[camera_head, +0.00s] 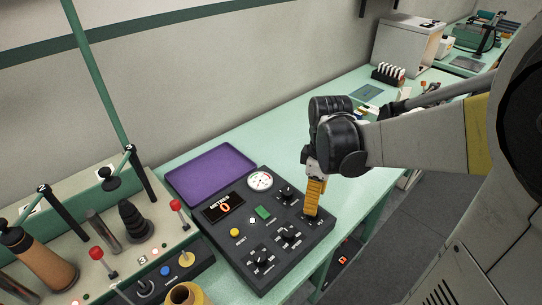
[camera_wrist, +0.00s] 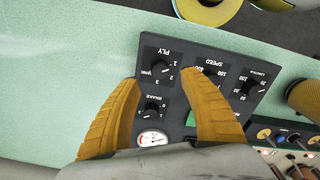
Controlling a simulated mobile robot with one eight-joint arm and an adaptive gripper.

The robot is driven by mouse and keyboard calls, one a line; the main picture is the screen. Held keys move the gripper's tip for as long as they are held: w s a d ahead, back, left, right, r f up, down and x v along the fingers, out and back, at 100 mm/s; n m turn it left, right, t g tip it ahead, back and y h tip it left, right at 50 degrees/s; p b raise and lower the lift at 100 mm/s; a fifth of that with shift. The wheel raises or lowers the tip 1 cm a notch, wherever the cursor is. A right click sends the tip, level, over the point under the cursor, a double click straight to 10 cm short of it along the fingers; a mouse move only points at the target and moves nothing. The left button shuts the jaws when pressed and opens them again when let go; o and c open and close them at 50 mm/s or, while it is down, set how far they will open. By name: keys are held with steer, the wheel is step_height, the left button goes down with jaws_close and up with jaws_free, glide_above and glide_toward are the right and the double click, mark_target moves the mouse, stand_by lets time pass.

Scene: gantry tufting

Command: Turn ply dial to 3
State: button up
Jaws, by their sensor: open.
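The ply dial (camera_wrist: 160,67) is a black knob on a dark control panel (camera_head: 262,282). In the wrist view it sits at the panel's upper left, under the word PLY, with small numbers beside it. Its pointer setting is too small to read surely. My gripper (camera_wrist: 160,84) has two ribbed yellow fingers spread wide, with nothing between them. The dial shows between and just beyond the fingertips. In the head view my gripper (camera_head: 313,205) points down over the panel's right corner, and its fingers hide the ply dial.
Other knobs, including the speed dial (camera_wrist: 209,72), are close by. The panel also has a round gauge (camera_head: 260,181), a display (camera_head: 224,206) and a yellow reset button (camera_head: 234,232). A purple tray (camera_head: 211,170) lies behind it. A spool machine (camera_head: 60,240) stands left.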

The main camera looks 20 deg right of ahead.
step_height(320, 180, down, 6)
steer(key=shift+r+b, duration=0.2)
steer(key=shift+b, duration=0.75)
jaws_close()
